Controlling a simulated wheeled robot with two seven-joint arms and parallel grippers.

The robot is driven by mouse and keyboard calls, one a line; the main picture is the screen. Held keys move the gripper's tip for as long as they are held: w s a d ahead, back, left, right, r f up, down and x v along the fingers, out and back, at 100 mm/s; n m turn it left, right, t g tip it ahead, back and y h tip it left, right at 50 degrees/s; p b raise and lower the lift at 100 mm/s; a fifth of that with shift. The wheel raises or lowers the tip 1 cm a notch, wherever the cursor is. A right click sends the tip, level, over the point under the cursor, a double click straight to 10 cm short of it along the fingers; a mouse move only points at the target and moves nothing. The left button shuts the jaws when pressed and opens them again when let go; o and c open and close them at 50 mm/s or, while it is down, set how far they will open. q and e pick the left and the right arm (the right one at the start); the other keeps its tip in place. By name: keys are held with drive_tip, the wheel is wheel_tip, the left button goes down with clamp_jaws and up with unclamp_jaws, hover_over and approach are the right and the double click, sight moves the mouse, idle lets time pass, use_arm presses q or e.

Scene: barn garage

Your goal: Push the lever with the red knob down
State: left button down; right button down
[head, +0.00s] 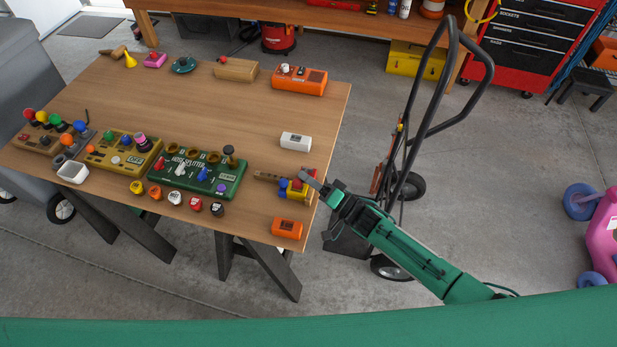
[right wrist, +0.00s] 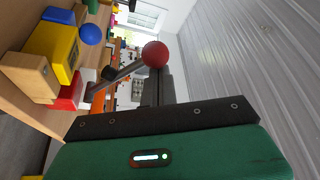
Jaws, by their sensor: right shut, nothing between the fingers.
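The lever with the red knob (right wrist: 155,54) shows in the right wrist view as a grey bar rising at a slant from a small block assembly to a red ball. The assembly has a red block (right wrist: 69,94), a yellow block (right wrist: 52,44), a blue ball (right wrist: 90,34) and a wooden end (right wrist: 30,76). In the head view this assembly (head: 283,187) lies near the table's right edge; the red knob is not clear there. My right gripper (head: 309,176) is shut and empty beside it. In the right wrist view its fingers (right wrist: 166,82) reach up close to the knob; contact cannot be told. My left gripper is out of view.
The wooden table (head: 190,110) holds a green control box (head: 200,175), an orange box (head: 286,229), a white box (head: 295,141) and other lever boxes. A black hand truck (head: 408,135) stands right of the table.

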drive_tip(key=shift+s+a+f+n+g+y+b, duration=0.15)
drive_tip(key=shift+s+f+n+y+b, duration=0.3)
drive_tip(key=shift+f+n+b, duration=0.9)
drive_tip(key=shift+s+a+f+n+g+y+b, duration=0.2)
drive_tip(key=shift+s+f+n+y+b, duration=0.25)
drive_tip(key=shift+n+b, duration=1.05)
drive_tip(key=shift+s+a+f+n+g+y+b, duration=0.15)
drive_tip(key=shift+s+f+n+y+b, duration=0.65)
drive_tip(key=shift+b, duration=1.3)
drive_tip(key=shift+w+f+n+g+b, duration=0.25)
drive_tip(key=shift+f+n+g+b, duration=0.3)
drive_tip(key=shift+n+b, duration=0.3)
drive_tip(key=shift+r, duration=0.1)
